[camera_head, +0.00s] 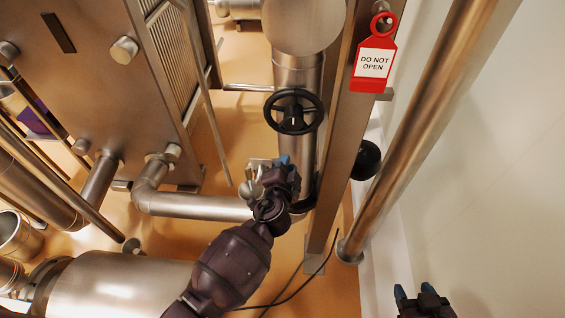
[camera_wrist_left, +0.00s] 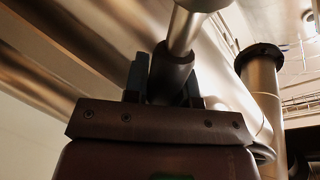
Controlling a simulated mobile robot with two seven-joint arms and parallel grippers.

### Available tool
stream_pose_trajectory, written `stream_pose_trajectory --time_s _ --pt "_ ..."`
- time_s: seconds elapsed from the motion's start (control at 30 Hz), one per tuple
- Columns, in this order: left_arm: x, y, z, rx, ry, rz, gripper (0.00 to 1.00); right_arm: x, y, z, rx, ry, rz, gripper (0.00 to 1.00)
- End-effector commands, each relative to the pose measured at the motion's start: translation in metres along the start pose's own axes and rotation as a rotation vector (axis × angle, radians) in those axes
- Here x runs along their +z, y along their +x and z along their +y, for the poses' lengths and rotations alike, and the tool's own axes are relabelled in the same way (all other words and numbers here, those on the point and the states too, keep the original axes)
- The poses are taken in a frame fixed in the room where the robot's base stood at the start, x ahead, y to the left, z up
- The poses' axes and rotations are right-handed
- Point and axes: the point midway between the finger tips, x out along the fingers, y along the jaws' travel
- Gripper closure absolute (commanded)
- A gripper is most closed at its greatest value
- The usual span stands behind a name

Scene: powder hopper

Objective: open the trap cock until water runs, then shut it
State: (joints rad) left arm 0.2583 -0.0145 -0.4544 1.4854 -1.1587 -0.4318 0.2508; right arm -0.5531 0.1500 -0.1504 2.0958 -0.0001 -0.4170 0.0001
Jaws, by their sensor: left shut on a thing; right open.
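My left gripper (camera_head: 281,163) is at the pipework in the middle of the head view, beside a small silver fitting (camera_head: 250,182) that looks like the trap cock. In the left wrist view my left gripper (camera_wrist_left: 166,85) is shut on a dark sleeve-like handle (camera_wrist_left: 172,72), with a silver stem (camera_wrist_left: 184,30) running up from it. Most of the cock is hidden behind my gripper in the head view, and I cannot tell how far it is turned. No running water shows. My right gripper (camera_head: 415,293) is open and empty at the bottom right.
A black handwheel (camera_head: 293,111) sits just above my left gripper. A red "DO NOT OPEN" tag (camera_head: 374,62) hangs on the upright post (camera_head: 335,150). A black ball (camera_head: 365,160) and a slanting pipe (camera_head: 420,130) stand to the right. A horizontal pipe (camera_head: 195,206) runs left.

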Motion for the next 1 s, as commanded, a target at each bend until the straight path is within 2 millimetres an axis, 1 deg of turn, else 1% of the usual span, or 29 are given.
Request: stream_pose_trajectory --time_s 0.03,0.3,0.7,0.73,0.87,0.9,1.0 --pt "0.0002 0.0004 0.0029 0.002 0.017 -0.004 1.0 -0.0003 0.0003 0.0001 -0.001 -0.002 0.001 0.47" --pt "0.0006 0.0013 0.0064 0.001 0.07 -0.015 1.0 0.001 0.0009 0.0007 -0.002 -0.006 -0.002 0.47" --pt "0.0005 0.0013 0.0065 0.001 0.075 -0.015 1.0 0.0021 0.0016 -0.0001 -0.001 -0.002 -0.004 0.47" --pt "0.0005 0.0013 0.0065 0.001 0.075 -0.015 0.72 0.002 0.0017 -0.0003 -0.001 -0.001 -0.004 0.47" --pt "0.0005 0.0013 0.0064 0.0 0.075 -0.016 0.52 0.0018 0.0019 -0.0012 0.0 0.003 -0.004 0.47" --pt "0.0006 0.0013 0.0063 0.0 0.075 -0.016 0.5 0.0017 0.002 -0.0015 0.0 0.005 -0.003 0.47" --pt "0.0006 0.0013 0.0062 0.0 0.074 -0.016 0.5 0.0015 0.0021 -0.002 0.0 0.007 -0.003 0.47"
